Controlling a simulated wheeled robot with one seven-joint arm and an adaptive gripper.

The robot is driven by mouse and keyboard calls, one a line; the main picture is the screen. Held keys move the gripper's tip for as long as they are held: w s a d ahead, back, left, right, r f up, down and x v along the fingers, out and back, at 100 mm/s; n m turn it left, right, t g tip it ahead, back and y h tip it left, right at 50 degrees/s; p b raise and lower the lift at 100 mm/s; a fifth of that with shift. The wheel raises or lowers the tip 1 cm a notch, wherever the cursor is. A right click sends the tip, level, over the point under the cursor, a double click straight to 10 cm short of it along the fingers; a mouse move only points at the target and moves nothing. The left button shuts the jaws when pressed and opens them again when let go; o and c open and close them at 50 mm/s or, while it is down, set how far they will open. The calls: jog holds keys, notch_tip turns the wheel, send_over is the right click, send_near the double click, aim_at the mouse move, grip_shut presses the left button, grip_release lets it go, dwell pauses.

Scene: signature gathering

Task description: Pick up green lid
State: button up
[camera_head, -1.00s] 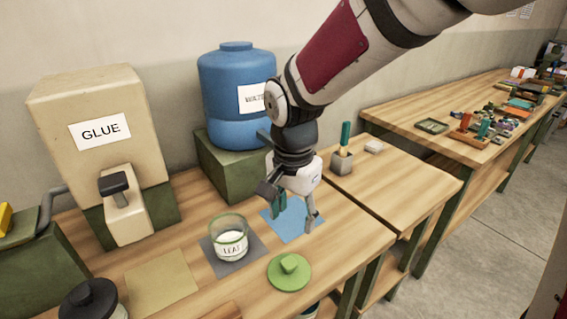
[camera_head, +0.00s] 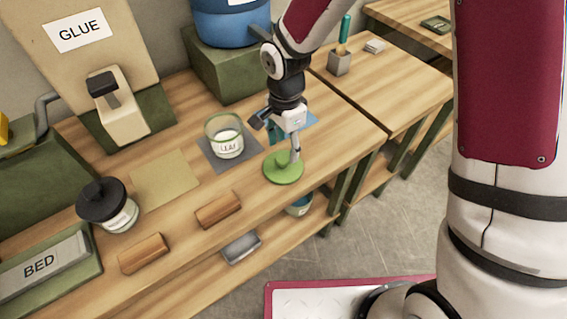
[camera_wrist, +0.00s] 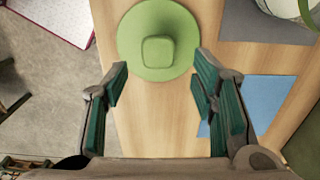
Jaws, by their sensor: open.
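The green lid (camera_head: 284,168) lies flat on the wooden bench near its front edge, its square knob facing up. In the wrist view the lid (camera_wrist: 158,61) is at the top centre, ahead of my fingers, with its knob in line with the gap between them. My gripper (camera_head: 277,140) is open and empty, close behind the lid in the head view, and one finger overlaps the lid's far edge there. In the wrist view my gripper (camera_wrist: 160,85) shows both fingers apart with nothing between them. I cannot tell the exact height above the bench.
The glass jar labelled LEAF (camera_head: 228,147) stands on a grey mat (camera_head: 206,163) left of the lid. A blue mat (camera_wrist: 253,101) lies beside my gripper. A black-lidded jar (camera_head: 107,212) and wooden blocks (camera_head: 218,210) are further left. The bench's front edge is near the lid.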

aim_at(283, 158)
jog(key=shift+s+a+f+p, duration=0.15)
jog(key=shift+f+p, duration=0.1)
jog(key=shift+f, duration=1.1)
jog(key=shift+s+a+f+p, duration=0.1)
jog(key=shift+s+f+p, duration=0.1)
jog(key=shift+f, duration=1.15)
jog(key=shift+c, duration=0.2)
jog(key=c, duration=1)
jog(key=shift+c, duration=0.3)
jog(key=shift+r, duration=0.15)
